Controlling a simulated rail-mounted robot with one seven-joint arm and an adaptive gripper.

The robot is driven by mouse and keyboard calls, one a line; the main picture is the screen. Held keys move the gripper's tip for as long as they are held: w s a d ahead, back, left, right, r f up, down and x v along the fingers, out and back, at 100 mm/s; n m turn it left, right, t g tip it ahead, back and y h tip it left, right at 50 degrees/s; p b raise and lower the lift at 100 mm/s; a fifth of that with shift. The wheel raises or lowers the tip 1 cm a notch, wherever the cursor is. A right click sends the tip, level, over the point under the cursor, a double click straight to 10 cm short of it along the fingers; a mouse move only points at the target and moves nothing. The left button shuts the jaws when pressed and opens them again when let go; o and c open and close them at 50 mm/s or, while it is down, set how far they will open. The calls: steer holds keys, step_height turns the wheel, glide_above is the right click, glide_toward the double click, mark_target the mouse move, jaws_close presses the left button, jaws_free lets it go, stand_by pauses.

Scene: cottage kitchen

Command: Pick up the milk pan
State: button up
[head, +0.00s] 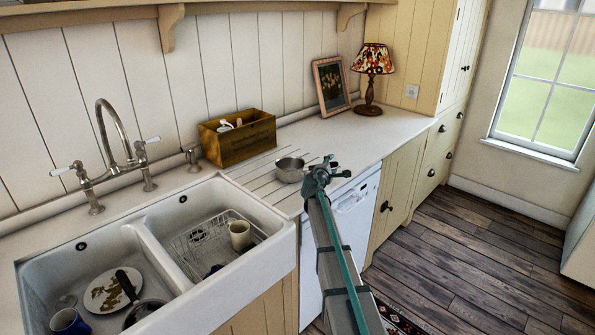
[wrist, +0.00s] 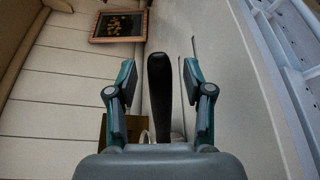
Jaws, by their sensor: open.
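The milk pan (head: 289,169) is a small metal pan standing on the counter's grooved drainer, right of the sink. Its black handle (wrist: 158,85) shows in the wrist view, running up between my two fingers. My gripper (head: 331,172) is just right of the pan in the head view and hides most of the handle there. In the wrist view my gripper (wrist: 160,88) is open, with a finger on each side of the handle and visible gaps between. The pan's bowl is mostly hidden behind my gripper's body in that view.
A wooden crate (head: 237,143) stands behind the pan. A picture frame (head: 331,86) and lamp (head: 373,75) stand farther right. The double sink (head: 143,238) holds a plate, mugs and a wire rack. The counter (head: 372,135) right of the pan is clear.

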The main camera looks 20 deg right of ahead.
steer(key=shift+c, duration=0.4)
jaws_close()
